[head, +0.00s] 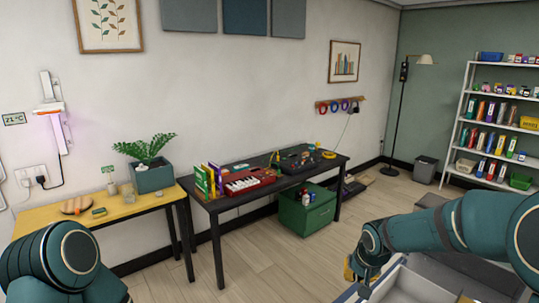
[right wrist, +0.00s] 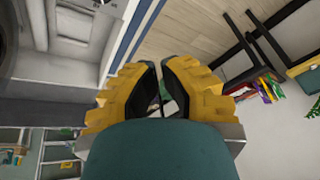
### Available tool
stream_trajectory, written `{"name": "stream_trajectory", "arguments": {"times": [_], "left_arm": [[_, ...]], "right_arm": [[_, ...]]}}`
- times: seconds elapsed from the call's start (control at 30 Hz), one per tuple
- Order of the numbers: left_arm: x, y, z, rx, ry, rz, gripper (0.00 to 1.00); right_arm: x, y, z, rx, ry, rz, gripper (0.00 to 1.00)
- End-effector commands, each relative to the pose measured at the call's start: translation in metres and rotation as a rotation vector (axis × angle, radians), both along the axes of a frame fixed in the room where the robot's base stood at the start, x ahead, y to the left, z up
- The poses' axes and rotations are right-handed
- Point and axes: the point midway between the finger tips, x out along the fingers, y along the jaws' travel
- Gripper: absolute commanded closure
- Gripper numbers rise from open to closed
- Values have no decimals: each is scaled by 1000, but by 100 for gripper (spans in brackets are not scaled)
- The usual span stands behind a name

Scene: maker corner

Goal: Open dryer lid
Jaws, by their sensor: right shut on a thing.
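A pale grey and white box-like unit, seemingly the dryer (head: 408,287), stands at the bottom right of the head view, with a blue edge at its left. It is cut off by the frame and partly hidden by my right arm. My right gripper (head: 362,267) is at its far left edge, with yellow fingers. In the right wrist view the fingers (right wrist: 160,84) are nearly together, closed on a thin piece that they mostly hide, seemingly the lid. The pale unit also shows at the upper left there (right wrist: 78,28). My left gripper is out of view.
A dark table (head: 215,208) with a red device stands along the wall, with a green cabinet (head: 305,213) below. A yellow table (head: 110,213) with a potted plant is at left. A shelf (head: 460,135) stands at right. Open floor (head: 255,265) lies left of my right gripper.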

Motion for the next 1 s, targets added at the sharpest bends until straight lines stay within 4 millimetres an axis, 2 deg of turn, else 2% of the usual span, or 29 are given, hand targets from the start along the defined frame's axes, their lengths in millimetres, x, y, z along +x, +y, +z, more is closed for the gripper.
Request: {"name": "stream_trajectory", "arguments": {"times": [0.03, 0.1, 0.2, 0.3, 0.5, 0.63, 0.7, 1.0], "left_arm": [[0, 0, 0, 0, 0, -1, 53], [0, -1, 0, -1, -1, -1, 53], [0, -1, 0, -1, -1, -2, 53], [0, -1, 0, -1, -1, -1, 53], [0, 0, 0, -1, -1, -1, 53], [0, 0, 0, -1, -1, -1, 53], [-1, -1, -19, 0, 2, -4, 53], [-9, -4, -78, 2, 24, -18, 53]], "right_arm": [[-15, 15, -35, 38, 35, 30, 100], [-34, 36, -75, 92, 59, 67, 100], [-71, 64, -125, 166, 93, 100, 100], [-109, 85, -164, 223, 118, 113, 100], [-184, 112, -213, 284, 159, 104, 100], [-233, 122, -231, 295, 188, 91, 100], [-228, 122, -248, 290, 179, 94, 100], [-234, 125, -306, 288, 200, 106, 100]]}}
